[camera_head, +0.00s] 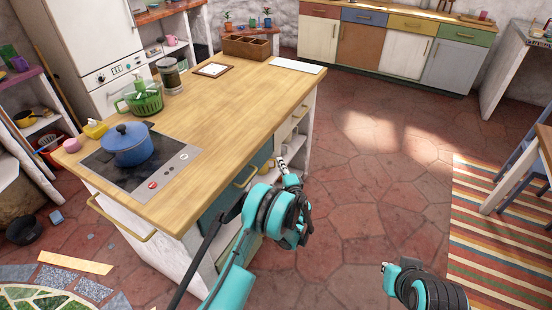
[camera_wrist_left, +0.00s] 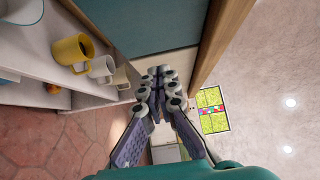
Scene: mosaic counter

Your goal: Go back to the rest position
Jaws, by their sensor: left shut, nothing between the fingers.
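My left gripper (camera_head: 284,166) is beside the right side of the wooden counter, below the level of its top, in the head view. It is small there and partly hidden by my teal and black arm. In the left wrist view its two fingers (camera_wrist_left: 160,84) are closed together with nothing between them. My right arm shows only as a teal and black link at the lower right of the head view. I cannot make out its gripper.
A yellow mug (camera_wrist_left: 72,49) and a white mug (camera_wrist_left: 101,68) stand on a shelf near my left gripper. The floor (camera_head: 370,190) right of the counter is clear.

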